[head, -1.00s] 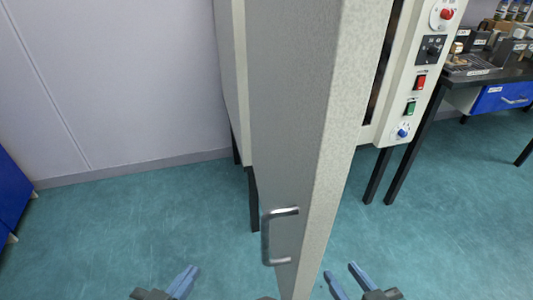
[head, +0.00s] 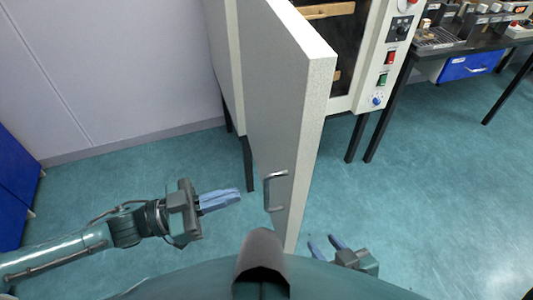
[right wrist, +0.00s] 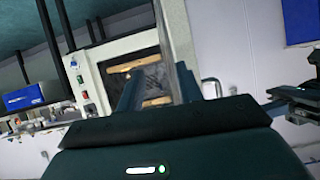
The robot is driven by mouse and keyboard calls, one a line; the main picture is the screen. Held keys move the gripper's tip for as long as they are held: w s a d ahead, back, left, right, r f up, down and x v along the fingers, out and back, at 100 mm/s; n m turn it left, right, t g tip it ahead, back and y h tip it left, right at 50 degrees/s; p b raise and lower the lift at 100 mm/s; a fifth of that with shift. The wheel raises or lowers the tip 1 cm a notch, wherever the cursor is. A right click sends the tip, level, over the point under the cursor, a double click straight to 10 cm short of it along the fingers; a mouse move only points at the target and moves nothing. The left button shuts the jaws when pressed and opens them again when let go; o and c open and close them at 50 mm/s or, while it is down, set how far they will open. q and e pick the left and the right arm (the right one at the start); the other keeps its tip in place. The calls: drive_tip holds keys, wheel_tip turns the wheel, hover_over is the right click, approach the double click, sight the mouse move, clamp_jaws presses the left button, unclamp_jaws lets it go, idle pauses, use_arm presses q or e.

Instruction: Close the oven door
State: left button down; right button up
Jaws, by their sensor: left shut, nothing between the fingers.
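The oven door (head: 268,95) stands wide open, its edge facing me. Its metal handle (head: 270,190) is low on the door's left face; it also shows in the right wrist view (right wrist: 211,88). The oven (head: 385,65) is behind, its chamber partly visible right of the door. My left gripper (head: 238,196) is shut and empty, just left of the handle, with a small gap in the picture. My right gripper (head: 324,243) is open and empty, low and to the right of the door's edge. Its spread fingers (right wrist: 157,92) also show in the right wrist view.
A dark bench (head: 480,42) with small equipment and a blue drawer (head: 468,67) stands at the right. A blue cabinet (head: 15,190) is at the left edge. The teal floor between is clear. The oven's black legs (head: 375,138) reach down behind the door.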

use_arm(q)
drive_tip(key=g+p, duration=0.1)
drive_tip(key=g, duration=0.1)
approach(283, 166)
drive_tip(key=shift+m+y, duration=0.3)
drive_tip(key=p+x, duration=0.1)
drive_tip(key=x, duration=0.1)
drive_tip(key=p+x, duration=0.1)
drive_tip(key=x, duration=0.2)
drive_tip(key=shift+d+r, duration=0.1)
drive_tip(key=shift+r, duration=0.15)
drive_tip(key=shift+x, duration=0.85)
drive_tip(key=shift+w+f, duration=0.1)
drive_tip(key=shift+t, duration=0.4)
